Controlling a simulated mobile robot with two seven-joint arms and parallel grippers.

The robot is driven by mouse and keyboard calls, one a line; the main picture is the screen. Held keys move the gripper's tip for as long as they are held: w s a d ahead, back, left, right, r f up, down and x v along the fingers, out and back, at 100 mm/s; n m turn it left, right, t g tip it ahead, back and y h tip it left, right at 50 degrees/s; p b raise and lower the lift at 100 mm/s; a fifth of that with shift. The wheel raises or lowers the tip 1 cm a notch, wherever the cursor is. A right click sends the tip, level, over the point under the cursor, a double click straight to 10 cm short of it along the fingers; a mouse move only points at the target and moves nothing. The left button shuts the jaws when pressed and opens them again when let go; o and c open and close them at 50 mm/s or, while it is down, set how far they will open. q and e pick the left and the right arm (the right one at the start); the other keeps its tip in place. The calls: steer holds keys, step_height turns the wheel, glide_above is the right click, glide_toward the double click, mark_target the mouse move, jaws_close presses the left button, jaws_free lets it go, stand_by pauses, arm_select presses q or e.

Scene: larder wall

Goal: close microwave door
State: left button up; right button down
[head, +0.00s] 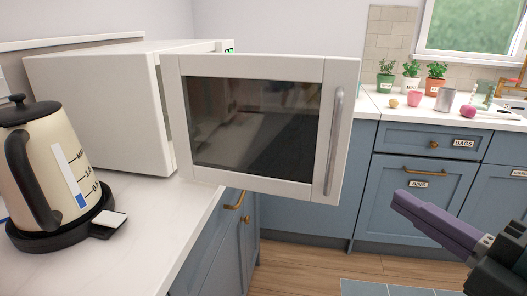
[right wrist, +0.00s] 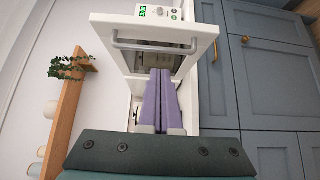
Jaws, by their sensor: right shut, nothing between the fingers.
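The white microwave (head: 100,100) stands on the left counter. Its door (head: 345,75) is wide open and sticks out to the right past the counter's edge. The door has a dark window (head: 255,125) and a grey vertical handle (head: 333,145) near its free right edge. My right gripper (head: 400,200) has purple fingers, is shut and empty, and is to the right of the door, apart from it. In the right wrist view, the fingers (right wrist: 160,72) point toward the door (right wrist: 110,30) and its handle (right wrist: 150,47). My left gripper is not in view.
A cream kettle (head: 50,165) on a black base stands in front of the microwave. Blue cabinets (head: 400,215) and a counter with potted plants (head: 411,80) and small items stand at the back right. The floor (head: 300,265) below the door looks clear.

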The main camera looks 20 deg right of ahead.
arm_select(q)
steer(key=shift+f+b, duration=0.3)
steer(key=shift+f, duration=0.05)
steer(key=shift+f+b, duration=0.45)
arm_select(e)
steer(key=w+d, duration=0.1)
steer(key=w, duration=1.2)
